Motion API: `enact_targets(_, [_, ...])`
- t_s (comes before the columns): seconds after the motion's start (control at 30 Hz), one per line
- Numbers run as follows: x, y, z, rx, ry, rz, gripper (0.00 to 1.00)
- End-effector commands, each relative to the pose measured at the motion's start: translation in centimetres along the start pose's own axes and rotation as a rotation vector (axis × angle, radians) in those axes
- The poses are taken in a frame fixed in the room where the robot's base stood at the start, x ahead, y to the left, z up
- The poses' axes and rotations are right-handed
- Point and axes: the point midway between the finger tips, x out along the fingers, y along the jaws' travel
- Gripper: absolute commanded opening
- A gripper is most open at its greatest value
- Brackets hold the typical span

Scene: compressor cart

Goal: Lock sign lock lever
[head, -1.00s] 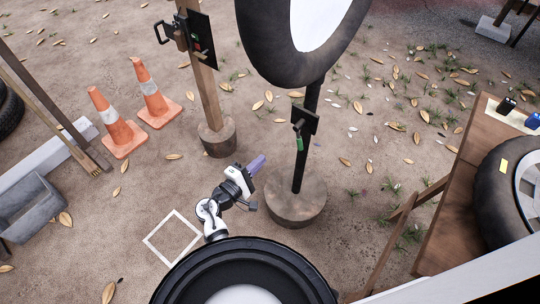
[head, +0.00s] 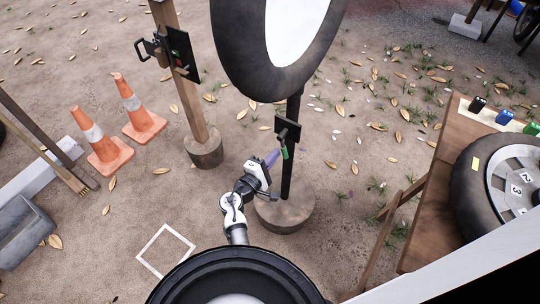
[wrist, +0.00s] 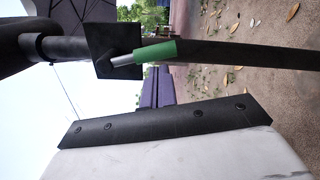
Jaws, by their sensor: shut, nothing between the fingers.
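The sign lock lever (head: 285,150) has a green grip and sits on a black plate (head: 288,131) fixed to the black sign pole (head: 289,175). In the wrist view the lever (wrist: 155,53) shows its green grip and a silver shaft joined to the black plate (wrist: 112,51). My gripper (head: 274,158) is shut and empty, with purple fingers just left of and slightly below the lever. In the wrist view the purple fingers (wrist: 154,90) appear just below the green grip. I cannot tell whether they touch it.
The pole stands on a round wooden base (head: 284,212) and carries a tire-framed sign (head: 243,70) above. A wooden post (head: 188,115) with a black panel stands to the left. Orange cones (head: 102,145) are farther left. A wooden table (head: 452,175) is at right.

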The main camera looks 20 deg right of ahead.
Motion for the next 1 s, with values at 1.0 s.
enact_targets(1.0, [0.1, -0.3, 1.3, -0.184, -0.001, 0.008, 0.00])
